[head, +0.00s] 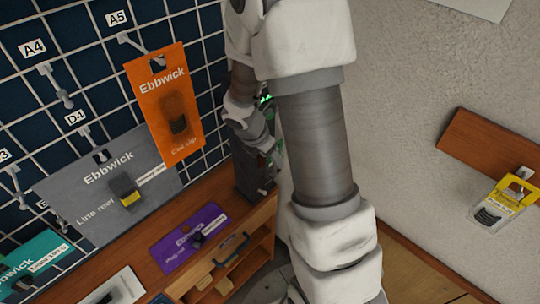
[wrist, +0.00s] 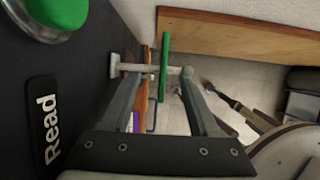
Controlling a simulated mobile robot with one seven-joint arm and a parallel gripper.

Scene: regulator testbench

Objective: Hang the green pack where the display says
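The green pack (wrist: 163,68) shows edge-on in the wrist view, as a thin upright slab between the fingers of my gripper (wrist: 153,69). In the head view only a green sliver (head: 277,148) shows beside my arm. A dark device with a round green button (wrist: 52,14) and a "Read" label (wrist: 45,120) is close at the left in the wrist view. In the head view, bright green display characters (head: 265,98) show behind my arm, mostly hidden and unreadable.
A wire grid (head: 85,65) carries labelled hooks, A4 and D4 among them. An orange pack (head: 165,105) hangs under A5; a grey pack (head: 105,190) and a teal pack (head: 35,265) are lower left. A purple pack (head: 188,237) is near the bench. A yellow pack (head: 503,200) is at right.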

